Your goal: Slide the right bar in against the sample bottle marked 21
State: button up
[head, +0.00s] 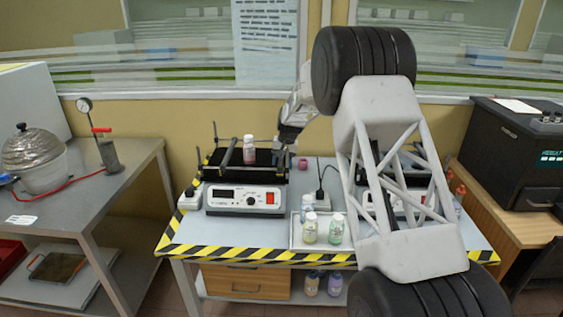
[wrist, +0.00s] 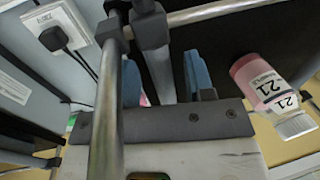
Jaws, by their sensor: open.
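The sample bottle marked 21 (wrist: 265,85), pink with a white label and cap, shows at the right of the wrist view. In the head view the bottle (head: 249,150) stands upright on the shaker's black platform (head: 262,175). A grey bar with a dark clamp, apparently the right bar (wrist: 158,55), runs down between my gripper's blue-padded fingers. My gripper (wrist: 165,85) is open with a finger on each side of this bar; contact cannot be told. A clear gap lies between the bar and the bottle. In the head view my gripper (head: 284,140) is right of the bottle.
A metal rail (wrist: 105,110) crosses close to the wrist camera. The shaker's control box (head: 243,199) is in front of the platform. A white tray (head: 296,240) with several bottles stands to the right. A small pink object (head: 303,163) lies right of the platform. My arm hides part of the table.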

jog(key=c, duration=0.9)
jog(key=a, duration=1.5)
jog(key=shift+a, duration=0.1)
jog(key=o, duration=0.9)
jog(key=shift+r, duration=0.1)
notch_tip(320, 180, up, 8)
jog(key=d, duration=0.1)
jog(key=shift+d+f, duration=0.25)
